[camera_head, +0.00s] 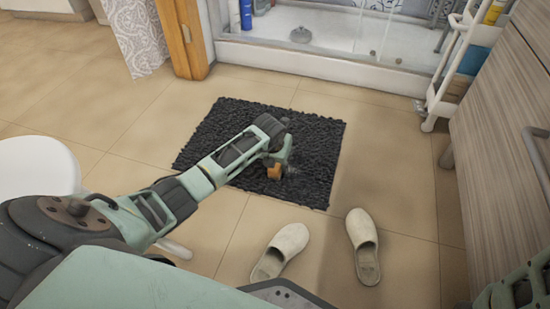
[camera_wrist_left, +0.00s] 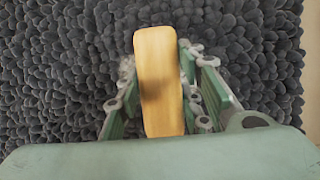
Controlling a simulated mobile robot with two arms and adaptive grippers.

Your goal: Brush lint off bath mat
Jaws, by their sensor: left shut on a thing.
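The dark grey, shaggy bath mat (camera_head: 315,155) lies on the tiled floor in the middle of the head view. It fills most of the left wrist view (camera_wrist_left: 60,70). My left gripper (camera_head: 277,165) is over the mat. It is shut on a wooden-backed brush (camera_wrist_left: 158,80), whose tan back lies between the fingers. A small orange-brown part of the brush (camera_head: 274,172) shows in the head view. The bristles are hidden, and I cannot tell whether they touch the mat. No lint is clear to see. Only part of my right arm shows at the lower right; its gripper is out of view.
Two pale slippers (camera_head: 283,249) (camera_head: 363,242) lie on the floor in front of the mat. A shower tray (camera_head: 330,65) is behind it. A white cart (camera_head: 447,75) and wood-grain cabinet (camera_head: 505,130) stand right. A white round stool (camera_head: 35,165) is at left.

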